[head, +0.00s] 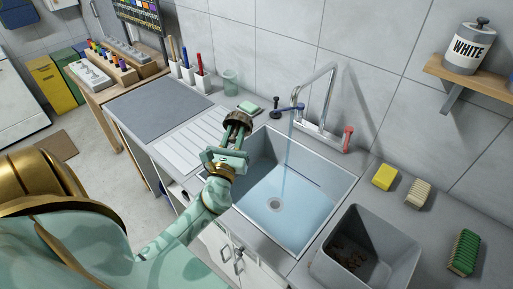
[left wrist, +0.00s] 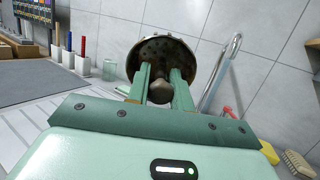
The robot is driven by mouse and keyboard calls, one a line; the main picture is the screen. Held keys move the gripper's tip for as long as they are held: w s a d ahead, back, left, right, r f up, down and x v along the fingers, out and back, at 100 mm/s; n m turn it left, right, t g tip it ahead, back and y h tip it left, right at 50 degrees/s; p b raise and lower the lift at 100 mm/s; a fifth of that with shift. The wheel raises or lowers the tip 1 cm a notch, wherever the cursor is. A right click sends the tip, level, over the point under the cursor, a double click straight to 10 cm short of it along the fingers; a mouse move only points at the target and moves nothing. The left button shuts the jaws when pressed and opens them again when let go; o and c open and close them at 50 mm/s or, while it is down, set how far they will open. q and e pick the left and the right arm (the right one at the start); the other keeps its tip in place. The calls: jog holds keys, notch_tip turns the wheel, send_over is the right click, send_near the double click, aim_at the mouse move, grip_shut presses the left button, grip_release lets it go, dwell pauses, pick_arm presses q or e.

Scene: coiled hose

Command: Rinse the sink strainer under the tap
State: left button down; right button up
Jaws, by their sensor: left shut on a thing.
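My left gripper (head: 237,136) is shut on the sink strainer (head: 238,118), a dark brown perforated disc. In the left wrist view the strainer (left wrist: 147,54) is tilted, with its knob (left wrist: 161,90) between the two fingers. The gripper holds it above the sink's left rim, beside the drainboard. The tap (head: 322,97) stands behind the sink (head: 315,228), with a blue lever and a red lever. A thin stream of water (head: 287,150) falls from the spout into the basin, to the right of the strainer. My right gripper is not in view.
A grey bin (head: 385,238) with brown scraps stands right of the sink. A yellow sponge (head: 384,177) and brushes lie at the right. A green soap bar (head: 250,107) and a glass (head: 230,82) are behind the drainboard (head: 186,147).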

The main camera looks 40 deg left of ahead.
pick_arm(q)
jog(key=w+d+f+b, duration=0.3)
jog(key=w, duration=0.4)
jog(key=w+d+f+b, duration=0.3)
jog(key=w+f+b, duration=0.1)
jog(key=w, duration=0.2)
jog(key=shift+w, duration=0.35)
jog(key=shift+d, duration=0.1)
dwell(0.4)
jog(key=shift+d, duration=0.1)
jog(key=shift+s+d, duration=0.25)
jog(key=shift+d, duration=0.2)
jog(key=shift+a, duration=0.1)
